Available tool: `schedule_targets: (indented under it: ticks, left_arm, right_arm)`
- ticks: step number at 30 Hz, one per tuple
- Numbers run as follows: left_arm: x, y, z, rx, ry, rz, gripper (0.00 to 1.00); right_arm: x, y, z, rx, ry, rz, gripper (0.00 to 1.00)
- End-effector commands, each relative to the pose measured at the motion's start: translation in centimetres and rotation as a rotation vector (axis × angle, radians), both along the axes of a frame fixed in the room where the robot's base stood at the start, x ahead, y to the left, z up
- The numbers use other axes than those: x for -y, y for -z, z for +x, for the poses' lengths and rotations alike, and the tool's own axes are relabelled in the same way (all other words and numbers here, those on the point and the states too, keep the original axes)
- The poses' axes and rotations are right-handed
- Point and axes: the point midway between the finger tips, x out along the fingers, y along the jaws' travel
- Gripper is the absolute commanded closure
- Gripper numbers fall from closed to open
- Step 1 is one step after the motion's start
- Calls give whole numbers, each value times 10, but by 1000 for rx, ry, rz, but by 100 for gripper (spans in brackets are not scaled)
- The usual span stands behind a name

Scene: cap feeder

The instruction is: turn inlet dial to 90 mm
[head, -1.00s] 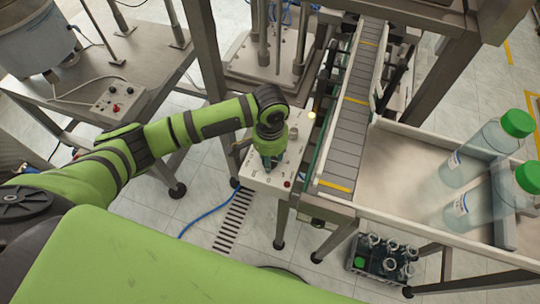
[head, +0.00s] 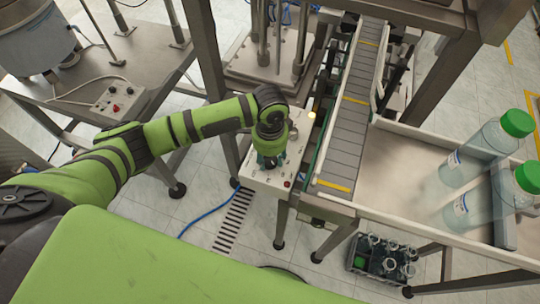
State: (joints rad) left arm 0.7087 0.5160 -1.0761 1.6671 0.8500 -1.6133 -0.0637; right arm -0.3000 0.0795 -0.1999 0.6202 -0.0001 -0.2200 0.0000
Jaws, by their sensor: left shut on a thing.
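My left arm reaches in from the left, and its gripper (head: 268,163) points down over the light control panel (head: 262,183) beside the conveyor. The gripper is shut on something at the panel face. The wrist and fingers hide what it holds, and the dial itself and its scale cannot be made out. My right gripper is not in view.
The conveyor (head: 346,130) runs just right of the panel. A tray (head: 395,180) with large green-capped bottles (head: 478,153) stands further right. A crate of small bottles (head: 384,258) is on the floor. A second control box (head: 117,103) sits on the left table.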

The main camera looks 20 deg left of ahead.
Motion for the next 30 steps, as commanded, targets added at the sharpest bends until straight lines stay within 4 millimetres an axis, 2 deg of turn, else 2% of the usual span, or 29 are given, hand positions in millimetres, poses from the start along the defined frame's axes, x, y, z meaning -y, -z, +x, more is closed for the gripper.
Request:
schedule_targets:
  ticks: [18,19,20,21,30]
  left_arm:
    - [-1,1,-1,-3,48,3,91]
    - [-1,1,-1,-3,48,3,50]
    - [-1,1,-1,-3,47,3,38]
    - [-1,1,-1,-3,47,3,34]
    - [0,0,0,-1,47,1,34]
  right_arm:
    - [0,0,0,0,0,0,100]
    - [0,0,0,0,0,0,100]
    - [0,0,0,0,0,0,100]
    - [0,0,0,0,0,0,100]
    - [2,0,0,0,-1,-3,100]
